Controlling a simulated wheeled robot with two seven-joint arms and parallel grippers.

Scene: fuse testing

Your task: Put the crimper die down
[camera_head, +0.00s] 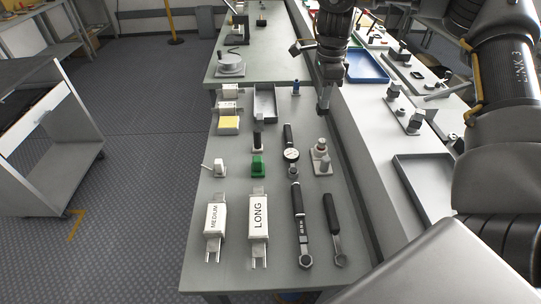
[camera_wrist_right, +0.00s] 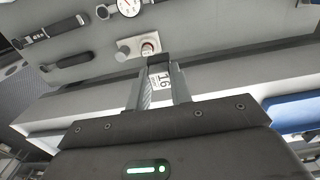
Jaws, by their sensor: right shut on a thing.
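My right gripper (camera_head: 323,108) points down over the right edge of the main table in the head view. In the right wrist view my right gripper (camera_wrist_right: 159,72) is shut on the crimper die (camera_wrist_right: 162,81), a small piece marked "16" between the fingers. The die is too small to make out in the head view. It is held above the surface, close to a grey stand with a round red-marked top (camera_head: 321,155), which also shows beyond the fingertips in the wrist view (camera_wrist_right: 147,47). My left gripper is not in view.
The main table (camera_head: 280,277) holds fuses marked MEDIUM (camera_head: 214,217) and LONG (camera_head: 258,216), a dial gauge tool (camera_head: 291,154) and two wrenches (camera_head: 300,228) (camera_head: 333,228). A grey tray (camera_head: 265,103) is at the back. A side bench on the right carries a blue tray (camera_head: 368,66) and an empty grey tray (camera_head: 424,187).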

